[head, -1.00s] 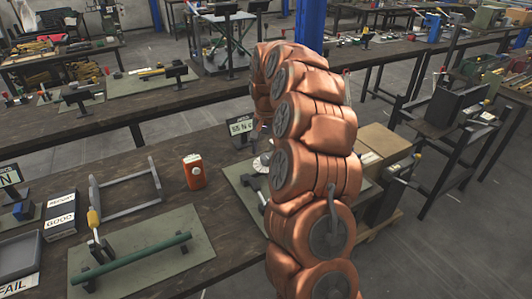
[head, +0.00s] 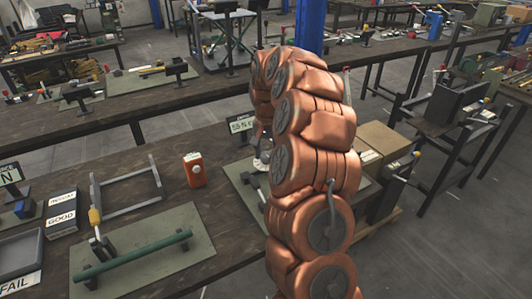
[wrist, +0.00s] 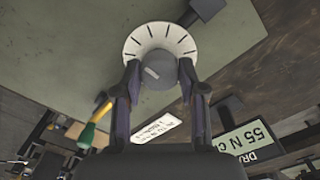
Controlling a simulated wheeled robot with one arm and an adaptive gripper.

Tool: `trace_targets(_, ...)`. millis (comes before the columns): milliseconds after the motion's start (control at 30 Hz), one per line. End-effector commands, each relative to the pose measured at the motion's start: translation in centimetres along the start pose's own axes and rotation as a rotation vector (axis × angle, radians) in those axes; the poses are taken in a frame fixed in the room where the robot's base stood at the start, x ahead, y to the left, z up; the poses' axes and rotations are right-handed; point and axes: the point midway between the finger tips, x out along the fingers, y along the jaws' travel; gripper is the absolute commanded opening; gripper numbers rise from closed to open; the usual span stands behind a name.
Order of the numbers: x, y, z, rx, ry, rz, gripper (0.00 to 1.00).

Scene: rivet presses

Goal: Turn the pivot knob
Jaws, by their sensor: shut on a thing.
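The pivot knob (wrist: 160,72) is a round grey knob with a light pointer mark. It sits in front of a white dial (wrist: 160,38) with black tick marks. My gripper (wrist: 159,70) is shut on the knob in the wrist view, one dark finger on each side of it. In the head view my copper-coloured arm hides the gripper and the knob. Only a small pale part of the dial area (head: 262,160) shows at the arm's left edge there.
A sign reading 55 N (wrist: 245,141) stands close to the right of the gripper. A yellow-and-green handle (wrist: 93,124) is at lower left. In the head view an orange box (head: 195,170) and a green bar (head: 135,257) on a mat are on the bench to the left.

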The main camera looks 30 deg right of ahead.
Motion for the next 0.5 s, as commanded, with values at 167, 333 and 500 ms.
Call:
trace_targets(167, -0.01, 0.01, 0.0, 0.0, 0.0, 0.0, 0.06)
trace_targets(333, 0.04, 0.02, 0.01, -0.01, 0.0, 0.0, 0.06)
trace_targets(500, 0.14, 0.03, 0.01, -0.058, -0.001, 0.001, 0.06)
